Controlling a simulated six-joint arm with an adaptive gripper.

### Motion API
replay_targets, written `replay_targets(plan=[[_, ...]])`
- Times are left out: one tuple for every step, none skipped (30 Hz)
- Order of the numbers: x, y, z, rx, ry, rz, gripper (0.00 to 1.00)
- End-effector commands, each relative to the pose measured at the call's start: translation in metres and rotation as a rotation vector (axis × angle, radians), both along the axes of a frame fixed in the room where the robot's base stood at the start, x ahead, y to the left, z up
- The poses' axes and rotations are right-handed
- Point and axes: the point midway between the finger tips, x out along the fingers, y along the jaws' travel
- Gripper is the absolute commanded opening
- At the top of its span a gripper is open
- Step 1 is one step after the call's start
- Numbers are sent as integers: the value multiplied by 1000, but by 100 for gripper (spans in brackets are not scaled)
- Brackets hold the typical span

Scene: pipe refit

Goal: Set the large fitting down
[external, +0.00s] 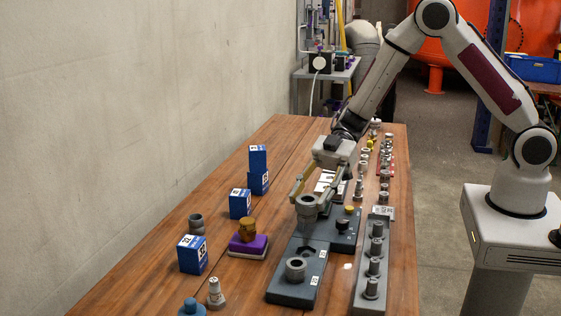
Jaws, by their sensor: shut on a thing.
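My gripper (311,194) is in the middle of the external view, pointing down. Its fingers are shut on a grey, hollow, round-topped fitting (308,206), which seems to be the large fitting. The fitting is over the dark grey base plates (313,243). I cannot tell whether its underside touches them. Another grey ring-shaped fitting (295,267) sits on the nearer plate, in front of my gripper. The farther plate carries a small dark fitting with a yellow top, partly behind my gripper.
A grey rack (364,297) with several upright fittings runs along the right. Blue boxes (192,254), a brass fitting (247,229) on a purple block (248,245), a grey fitting (196,223) and a blue piece (191,308) stand left. The wooden table (290,150) is bare at the back left.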

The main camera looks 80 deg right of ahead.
Motion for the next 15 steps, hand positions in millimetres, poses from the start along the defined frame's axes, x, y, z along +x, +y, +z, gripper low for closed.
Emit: replay_targets(plan=[[1,-2,0,0,0,-3,16],[1,-3,0,0,0,-5,16],[2,-5,0,0,0,-10,16],[3,-7,0,0,0,-14,16],[4,-10,0,0,0,-19,16],[6,-14,0,0,0,-27,16],[7,-18,0,0,0,-34,16],[8,-22,0,0,0,-42,16],[11,-29,0,0,0,-55,16],[13,-34,0,0,-1,-67,16],[15,-40,0,0,-1,-80,16],[18,-49,0,0,-1,-102,16],[22,-57,1,0,-1,-126,16],[26,-65,1,0,-1,-150,16],[32,-76,2,0,-1,-186,16]])
